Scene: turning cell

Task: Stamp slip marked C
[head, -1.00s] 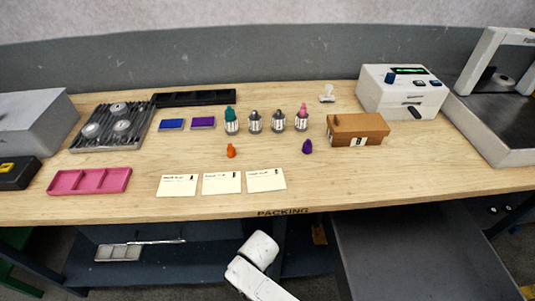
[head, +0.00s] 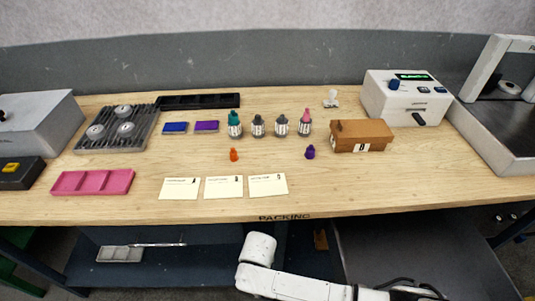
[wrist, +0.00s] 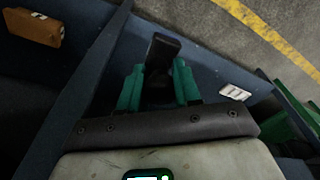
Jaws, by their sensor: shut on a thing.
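My gripper (wrist: 160,70), with green fingers, is shut on a dark object (wrist: 162,50) with a blocky end. It may be a stamp, but I cannot tell. In the head view the gripper is out of sight. Three pale slips lie in a row near the bench's front edge: the left slip (head: 180,188), middle slip (head: 224,187) and right slip (head: 268,184). Their print is too small to tell which is C. A blue pad (head: 175,127) and a purple pad (head: 207,126) lie behind them.
Several bottles (head: 257,127) stand mid-bench, with small orange (head: 234,155) and purple (head: 310,152) pieces before them. A brown box (head: 360,137), white device (head: 405,100) and pink tray (head: 92,183) flank them. Bare wood (head: 370,185) lies right of the slips.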

